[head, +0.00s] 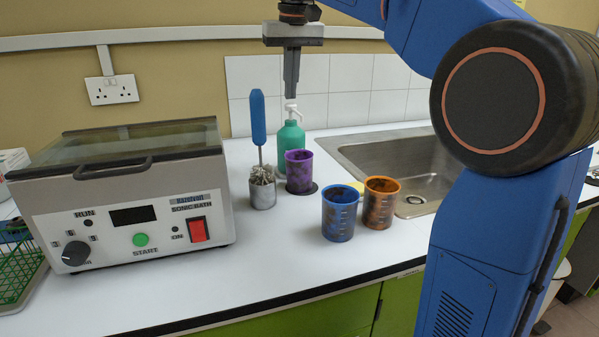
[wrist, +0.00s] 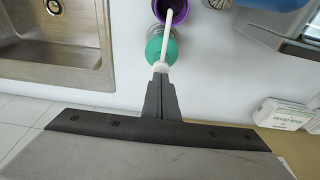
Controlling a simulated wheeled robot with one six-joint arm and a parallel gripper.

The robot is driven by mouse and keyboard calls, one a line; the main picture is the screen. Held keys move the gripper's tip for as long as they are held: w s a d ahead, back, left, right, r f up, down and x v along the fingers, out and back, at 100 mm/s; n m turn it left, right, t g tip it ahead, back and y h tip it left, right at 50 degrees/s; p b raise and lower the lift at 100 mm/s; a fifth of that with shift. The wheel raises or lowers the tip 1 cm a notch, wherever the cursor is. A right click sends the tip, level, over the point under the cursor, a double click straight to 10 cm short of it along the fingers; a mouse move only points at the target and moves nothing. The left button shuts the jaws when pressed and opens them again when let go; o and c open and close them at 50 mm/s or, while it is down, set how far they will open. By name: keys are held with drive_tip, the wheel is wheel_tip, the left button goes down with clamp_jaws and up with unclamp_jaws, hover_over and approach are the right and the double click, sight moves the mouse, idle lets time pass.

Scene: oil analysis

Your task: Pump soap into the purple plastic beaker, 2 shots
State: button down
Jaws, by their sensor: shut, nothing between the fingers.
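The purple plastic beaker (head: 299,170), stained dark, stands upright on a dark round spot on the counter. It also shows at the top of the wrist view (wrist: 172,10). The green soap bottle (head: 289,140) with a white pump head (head: 291,110) stands just behind it. In the wrist view the white spout (wrist: 172,28) reaches out over the beaker's opening. My gripper (head: 291,95) is shut and empty, pointing down right above the pump head. In the wrist view its fingertips (wrist: 160,76) overlap the pump top; I cannot tell whether they touch it.
A metal cup (head: 262,194) holding a blue-handled brush (head: 258,118) stands left of the beaker. A blue beaker (head: 339,215) and an orange beaker (head: 379,204) stand in front right. The sonic bath (head: 130,190) fills the left; the sink (head: 400,170) lies right. The front middle counter is clear.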

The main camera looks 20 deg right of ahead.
drive_tip(key=shift+f, duration=1.2)
drive_tip(key=shift+r, duration=1.2)
drive_tip(key=shift+f, duration=0.5)
drive_tip(key=shift+f, duration=0.65)
drive_tip(key=shift+r, duration=1.15)
